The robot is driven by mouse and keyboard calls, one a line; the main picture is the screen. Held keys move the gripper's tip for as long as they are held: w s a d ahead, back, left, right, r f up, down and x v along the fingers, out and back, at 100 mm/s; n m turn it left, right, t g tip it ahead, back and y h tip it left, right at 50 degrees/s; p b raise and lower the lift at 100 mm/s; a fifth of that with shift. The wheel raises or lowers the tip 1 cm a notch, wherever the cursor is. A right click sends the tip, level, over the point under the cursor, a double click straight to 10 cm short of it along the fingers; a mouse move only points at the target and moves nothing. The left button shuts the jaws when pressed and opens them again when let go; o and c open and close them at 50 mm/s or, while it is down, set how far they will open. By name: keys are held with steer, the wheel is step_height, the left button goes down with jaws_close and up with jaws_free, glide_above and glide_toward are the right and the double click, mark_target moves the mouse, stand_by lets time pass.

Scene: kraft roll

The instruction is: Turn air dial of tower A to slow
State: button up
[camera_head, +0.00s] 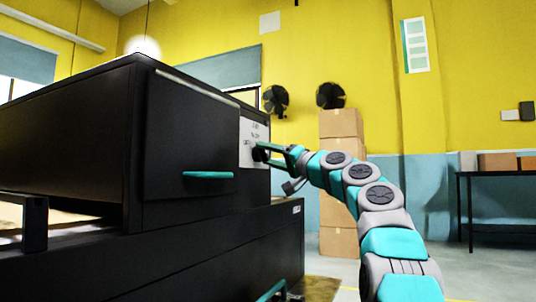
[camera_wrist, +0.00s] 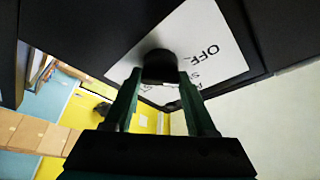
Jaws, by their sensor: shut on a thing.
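A round black dial (camera_wrist: 160,65) sits on a white label plate (camera_wrist: 215,35) on the black machine (camera_head: 190,125). In the wrist view OFF is readable on the plate; the other words are partly hidden or too small. My gripper (camera_wrist: 160,80) is shut on the dial, with one finger on each side of it. In the head view my gripper (camera_head: 270,153) reaches the dial from the right, at the machine's right front edge. I cannot tell which word the dial points to. No letter naming the tower is readable.
A teal handle (camera_head: 208,175) sticks out of the machine's front, left of the plate. Cardboard boxes (camera_head: 341,122) are stacked behind my arm, with black fans (camera_head: 330,96) near their top. A dark table (camera_head: 490,178) stands at the right. Floor between is clear.

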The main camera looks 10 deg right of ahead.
steer(key=shift+r, duration=0.1)
steer(key=m+p, duration=0.2)
steer(key=r+m+h+p, duration=0.1)
steer(key=p, duration=0.2)
steer(key=shift+m+h, duration=0.3)
steer(key=shift+m, duration=0.1)
jaws_close()
jaws_free()
steer(key=m+p, duration=0.1)
steer(key=p, duration=0.1)
steer(key=m+h+p, duration=0.1)
steer(key=p, duration=0.1)
steer(key=shift+f+m+g, duration=0.2)
steer(key=shift+m+g, duration=0.1)
steer(key=shift+f+m+g+h+p, duration=0.3)
steer(key=shift+m+g+h+p, duration=0.1)
steer(key=shift+m+p, duration=0.75)
steer(key=o, duration=1.4)
steer(key=shift+c, duration=0.2)
steer(key=shift+d, duration=0.1)
